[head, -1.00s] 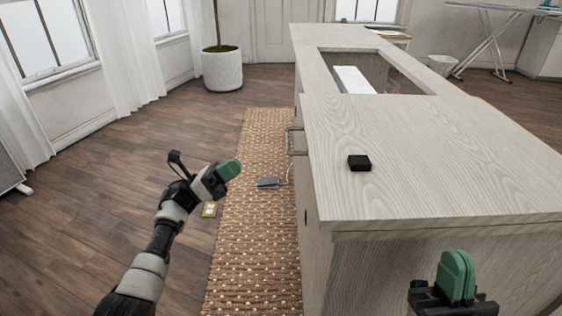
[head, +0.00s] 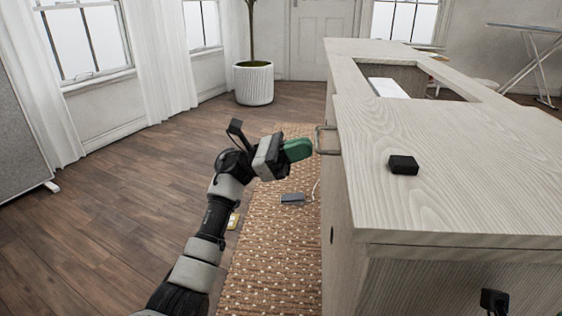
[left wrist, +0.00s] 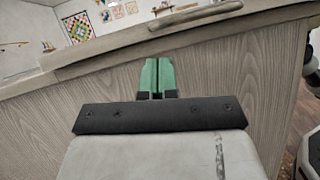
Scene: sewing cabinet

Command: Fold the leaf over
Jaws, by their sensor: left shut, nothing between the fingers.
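The sewing cabinet has a pale wood-grain top, and its near broad panel, seemingly the leaf (head: 455,195), lies flat. A metal pull handle (head: 327,141) sticks out from the top's left edge; it also shows at the top of the left wrist view (left wrist: 196,14). My left gripper (head: 307,148) has green fingers and is shut and empty, just left of the handle. In the left wrist view the closed fingertips (left wrist: 157,62) point at the cabinet side, below the handle and apart from it. My right gripper's fingers are out of view.
A black box (head: 403,165) sits on the panel. Behind it is a rectangular opening (head: 430,85) with a white item inside. A woven rug (head: 265,255) with a grey pedal (head: 293,199) lies left of the cabinet. Wooden floor on the left is mostly clear.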

